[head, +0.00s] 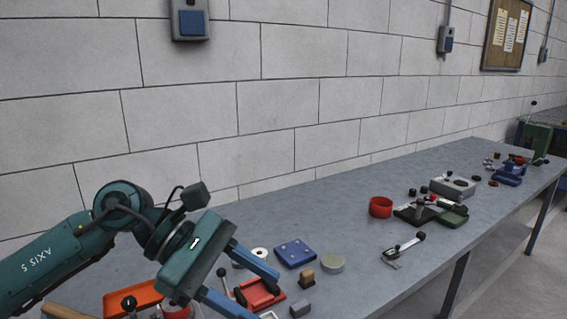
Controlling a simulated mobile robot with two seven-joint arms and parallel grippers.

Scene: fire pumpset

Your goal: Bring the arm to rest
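My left arm (60,265), dark green and marked AXIS 5, comes in from the left and is held over the near left part of the grey workbench (345,205). Its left gripper (265,297) has two blue fingers set well apart. It is open, and I see nothing gripped between them. A red tray-like part (260,292) shows beyond and between the fingers; the height of the fingers above it is hard to tell. The lower fingertip is cut off by the picture's bottom edge. My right gripper is not in view.
Near the gripper lie a blue plate (295,254), a round tin (332,263), a small wooden-topped block (306,278) and an orange tray (133,299). A red ring (381,207) and several fixtures stand farther right. A block wall (290,90) runs behind the bench.

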